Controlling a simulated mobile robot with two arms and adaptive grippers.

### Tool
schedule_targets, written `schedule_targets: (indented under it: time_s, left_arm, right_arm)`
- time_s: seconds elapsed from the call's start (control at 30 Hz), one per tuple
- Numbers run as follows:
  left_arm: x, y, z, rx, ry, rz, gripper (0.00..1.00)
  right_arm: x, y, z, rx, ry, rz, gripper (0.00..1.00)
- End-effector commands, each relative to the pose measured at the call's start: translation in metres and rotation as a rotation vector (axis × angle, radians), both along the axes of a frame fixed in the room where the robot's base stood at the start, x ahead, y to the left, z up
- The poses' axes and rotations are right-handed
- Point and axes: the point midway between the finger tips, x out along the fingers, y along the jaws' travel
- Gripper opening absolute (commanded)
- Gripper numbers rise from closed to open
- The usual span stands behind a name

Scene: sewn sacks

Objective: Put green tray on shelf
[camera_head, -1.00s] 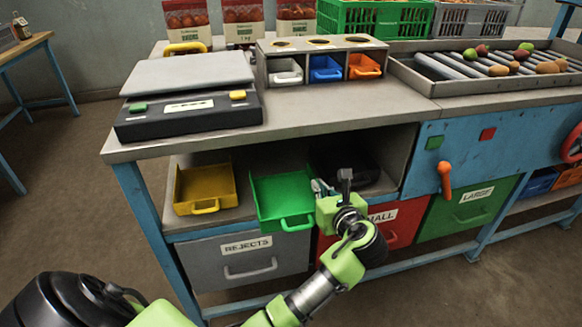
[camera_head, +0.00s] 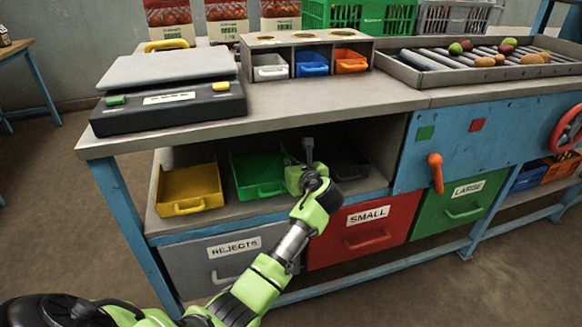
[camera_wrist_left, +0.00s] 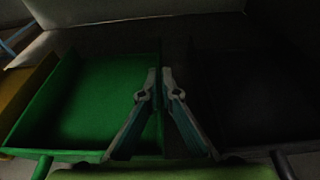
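The green tray (camera_head: 258,188) is in the open shelf (camera_head: 290,212) under the bench top, between a yellow tray and a dark tray. Its front handle faces out near the shelf's front edge. My left gripper (camera_head: 303,165) is at the tray's right side. In the left wrist view, the fingers (camera_wrist_left: 160,75) are close together, one on each side of the right wall of the green tray (camera_wrist_left: 90,100), shut on it. My right gripper is not in view.
The yellow tray (camera_head: 190,190) is close on the left. The dark tray (camera_head: 345,165) is close on the right, in shadow; it also shows in the wrist view (camera_wrist_left: 250,95). The bench top (camera_head: 300,103) is above. Drawers labelled REJECTS (camera_head: 235,262) and SMALL (camera_head: 368,230) are below.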

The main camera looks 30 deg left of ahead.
Motion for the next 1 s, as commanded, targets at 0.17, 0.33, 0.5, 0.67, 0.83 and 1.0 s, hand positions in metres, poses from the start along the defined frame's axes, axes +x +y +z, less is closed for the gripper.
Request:
schedule_targets:
  time_s: [0.17, 0.33, 0.5, 0.67, 0.83, 1.0]
  left_arm:
    - [0.000, 0.000, 0.000, 0.001, -0.004, 0.000, 0.00]
    - [0.000, 0.000, -0.001, 0.001, -0.002, 0.000, 0.00]
    - [0.000, 0.000, -0.002, 0.000, -0.002, 0.001, 0.21]
    - [0.000, 0.000, -0.002, 0.000, -0.003, 0.001, 0.21]
    - [-0.002, -0.003, 0.002, 0.000, -0.002, -0.001, 0.21]
    - [-0.019, -0.024, 0.012, -0.001, -0.003, -0.001, 0.21]
  right_arm:
    - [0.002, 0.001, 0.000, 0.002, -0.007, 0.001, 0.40]
    - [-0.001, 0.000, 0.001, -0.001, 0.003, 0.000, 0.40]
    - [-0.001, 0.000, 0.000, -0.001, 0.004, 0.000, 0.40]
    - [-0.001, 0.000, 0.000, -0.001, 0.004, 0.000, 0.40]
    - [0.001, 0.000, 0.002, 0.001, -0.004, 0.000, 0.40]
    - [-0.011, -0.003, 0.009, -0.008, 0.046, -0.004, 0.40]
